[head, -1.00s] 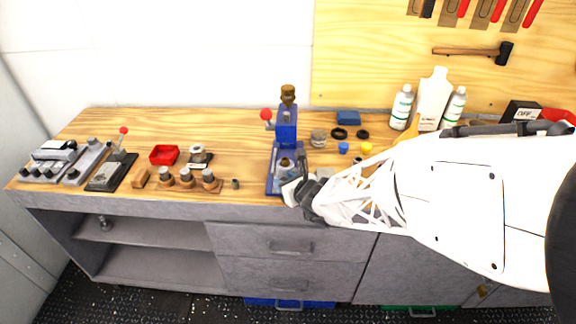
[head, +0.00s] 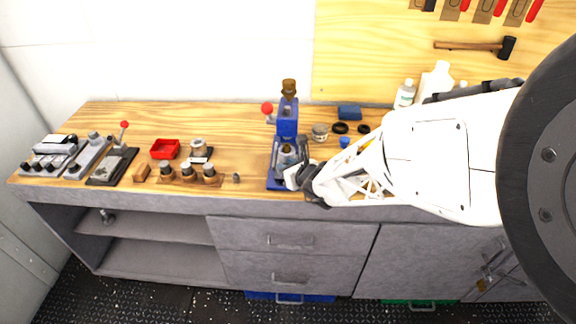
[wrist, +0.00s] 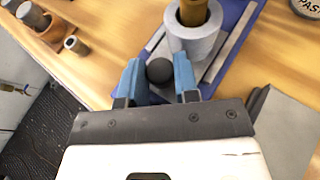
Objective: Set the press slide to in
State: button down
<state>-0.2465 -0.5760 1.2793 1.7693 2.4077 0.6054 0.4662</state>
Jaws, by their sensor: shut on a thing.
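The blue press (head: 287,126) stands on the bench near its front edge, with a red ball on its side lever and a brown knob on top. In the wrist view, its slide carries a grey ring-shaped holder (wrist: 197,45) between pale rails on the blue base (wrist: 236,24). A dark round knob (wrist: 159,71) sits at the slide's near end. My gripper (wrist: 159,80) has its blue fingers on either side of this knob, shut on it. In the head view my gripper (head: 297,177) is at the front of the press base, and its fingers are partly hidden.
Left of the press are a wooden holder with cylinders (head: 187,178), a red tray (head: 165,149) and a lever unit (head: 113,166). A grey tin (head: 320,132), black rings and a blue block (head: 349,112) lie to the right. The bench edge is close below my gripper.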

aim_at(289, 155)
jog(key=shift+w+r, duration=0.1)
jog(key=shift+w, duration=2.05)
jog(key=c, duration=1.1)
grip_release()
jog(key=shift+w, duration=0.1)
jog(key=shift+d, duration=0.1)
jog(key=shift+v, duration=3.95)
